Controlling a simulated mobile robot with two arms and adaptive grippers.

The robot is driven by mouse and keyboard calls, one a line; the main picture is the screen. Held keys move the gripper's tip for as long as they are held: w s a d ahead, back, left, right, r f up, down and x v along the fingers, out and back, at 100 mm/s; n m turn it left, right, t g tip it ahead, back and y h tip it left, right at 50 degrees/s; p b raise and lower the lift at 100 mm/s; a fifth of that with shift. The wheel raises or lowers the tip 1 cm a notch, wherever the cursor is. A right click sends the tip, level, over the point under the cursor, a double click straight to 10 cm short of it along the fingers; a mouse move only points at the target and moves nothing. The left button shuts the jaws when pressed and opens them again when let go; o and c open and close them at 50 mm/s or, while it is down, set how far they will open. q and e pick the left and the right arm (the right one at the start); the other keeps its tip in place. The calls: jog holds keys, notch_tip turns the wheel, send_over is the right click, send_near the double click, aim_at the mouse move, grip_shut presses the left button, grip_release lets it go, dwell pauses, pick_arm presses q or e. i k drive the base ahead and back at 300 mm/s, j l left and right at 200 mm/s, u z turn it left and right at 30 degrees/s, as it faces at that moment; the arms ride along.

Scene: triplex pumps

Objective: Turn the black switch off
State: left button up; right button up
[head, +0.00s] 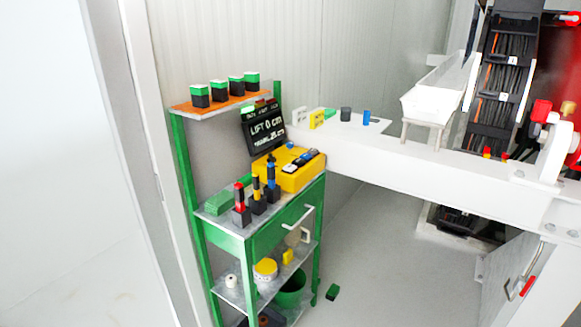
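No part of either gripper shows in the head view. I cannot tell for certain which thing is the black switch. Three upright items with black bases stand on the green cart's (250,240) top: one red (239,205), one yellow (257,193) and one blue (272,183). Several black blocks with green and white tops (219,91) stand in a row on the orange upper shelf (182,108). Any switch position is too small to read.
A yellow case (285,176) lies on the cart top. A white beam (440,160) runs right from the cart, with small items and a white trough (440,86) on it. The grey floor (390,265) under the beam is mostly clear.

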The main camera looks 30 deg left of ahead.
aim_at(271, 158)
jog(key=i+u, duration=0.1)
jog(key=u, duration=1.05)
